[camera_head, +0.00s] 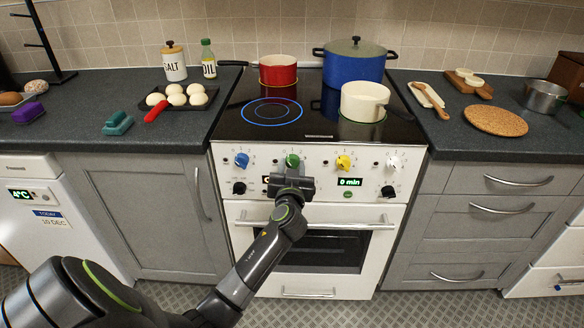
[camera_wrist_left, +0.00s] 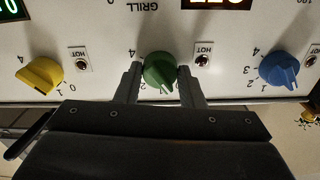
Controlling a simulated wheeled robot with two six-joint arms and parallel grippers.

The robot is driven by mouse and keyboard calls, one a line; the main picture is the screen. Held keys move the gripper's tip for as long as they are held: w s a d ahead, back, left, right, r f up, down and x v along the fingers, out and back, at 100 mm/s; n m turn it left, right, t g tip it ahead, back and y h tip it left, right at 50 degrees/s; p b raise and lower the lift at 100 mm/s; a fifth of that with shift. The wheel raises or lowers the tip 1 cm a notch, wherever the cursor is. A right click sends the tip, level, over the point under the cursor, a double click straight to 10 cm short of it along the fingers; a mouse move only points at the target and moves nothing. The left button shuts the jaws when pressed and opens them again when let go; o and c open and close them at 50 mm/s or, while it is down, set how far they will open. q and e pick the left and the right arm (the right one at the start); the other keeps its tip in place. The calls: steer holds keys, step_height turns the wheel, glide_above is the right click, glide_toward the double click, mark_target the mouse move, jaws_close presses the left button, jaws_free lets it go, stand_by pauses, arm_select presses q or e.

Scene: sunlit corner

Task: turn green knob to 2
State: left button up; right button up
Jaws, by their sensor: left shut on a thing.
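The green knob (camera_head: 292,160) is on the white front panel of the stove, second from the left in the head view. My left gripper (camera_head: 291,170) reaches it from below. In the left wrist view, which shows the panel upside down, its two fingers (camera_wrist_left: 160,86) stand on either side of the green knob (camera_wrist_left: 159,70) and are shut on it. The knob's ridge points down and slightly right in that view. The scale numbers around it are partly hidden by the fingers, so I cannot tell its setting. My right gripper is not in view.
A blue knob (camera_head: 242,160), a yellow knob (camera_head: 343,162) and a white knob (camera_head: 393,163) share the panel. Black knobs (camera_head: 388,191) sit lower. The oven handle (camera_head: 345,225) runs below. Pots stand on the hob, including a white pot (camera_head: 364,104) near the front.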

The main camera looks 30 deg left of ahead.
arm_select(q)
steer(key=m, duration=0.3)
steer(key=shift+p, duration=0.3)
steer(key=m+p, duration=0.1)
steer(key=m, duration=0.3)
steer(key=shift+r, duration=0.1)
steer(key=m, duration=0.2)
steer(key=shift+m+p, duration=0.8)
steer(key=shift+m, duration=0.8)
steer(key=shift+m+p, duration=0.35)
steer(key=shift+m, duration=0.75)
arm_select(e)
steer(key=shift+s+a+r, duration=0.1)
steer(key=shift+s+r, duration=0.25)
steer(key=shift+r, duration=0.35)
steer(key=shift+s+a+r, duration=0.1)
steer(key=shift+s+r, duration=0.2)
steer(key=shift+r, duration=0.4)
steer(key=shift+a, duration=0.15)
arm_select(q)
steer(key=o, duration=1)
